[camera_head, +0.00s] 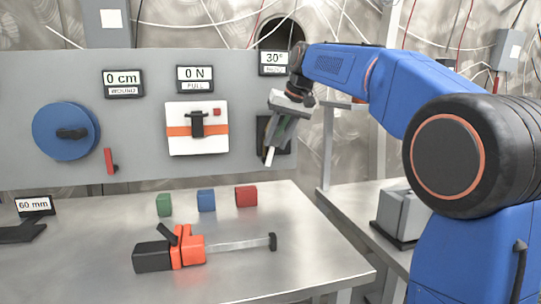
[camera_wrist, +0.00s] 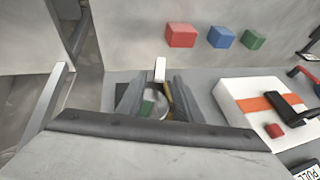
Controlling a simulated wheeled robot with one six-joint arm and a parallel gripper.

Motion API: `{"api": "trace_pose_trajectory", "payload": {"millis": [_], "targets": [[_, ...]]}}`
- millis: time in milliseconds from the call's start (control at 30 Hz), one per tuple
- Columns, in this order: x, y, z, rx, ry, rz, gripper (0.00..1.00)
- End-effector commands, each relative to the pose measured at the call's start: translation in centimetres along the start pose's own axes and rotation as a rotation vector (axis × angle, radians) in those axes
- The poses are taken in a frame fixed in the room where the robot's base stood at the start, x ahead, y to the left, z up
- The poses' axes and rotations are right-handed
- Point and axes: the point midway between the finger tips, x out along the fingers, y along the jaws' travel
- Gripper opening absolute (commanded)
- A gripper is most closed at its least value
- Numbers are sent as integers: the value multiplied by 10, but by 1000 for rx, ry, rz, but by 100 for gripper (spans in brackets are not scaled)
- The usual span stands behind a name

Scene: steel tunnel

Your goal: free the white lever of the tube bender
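The tube bender (camera_head: 262,130) is on the grey wall panel under the 30° display, a dark plate mostly hidden behind my gripper. Its white lever (camera_head: 270,156) points down and slightly left below my fingers. My gripper (camera_head: 281,128) is in front of the bender. In the wrist view the fingers (camera_wrist: 157,92) stand apart, with the white lever (camera_wrist: 160,69) between them and visible gaps on both sides. A round grey part with some green (camera_wrist: 153,107) shows between the fingers. Whether a finger touches the lever cannot be seen.
Left of the bender are a white box with an orange band (camera_head: 184,131), a red handle (camera_head: 110,161) and a blue wheel (camera_head: 62,132). Green, blue and red blocks (camera_head: 206,200) and an orange clamp (camera_head: 187,248) lie on the bench below. Displays read 0 cm and 0 N.

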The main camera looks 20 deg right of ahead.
Motion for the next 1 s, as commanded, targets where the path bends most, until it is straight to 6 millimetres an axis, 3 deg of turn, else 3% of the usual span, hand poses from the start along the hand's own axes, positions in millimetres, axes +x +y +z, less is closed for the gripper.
{"api": "trace_pose_trajectory", "payload": {"millis": [200,400,800,933,1000], "targets": [[36,0,1,0,-2,0,33],[57,0,0,0,-1,0,33],[63,0,0,0,0,0,33],[63,0,0,0,0,0,4],[63,0,0,0,0,0,0]]}}
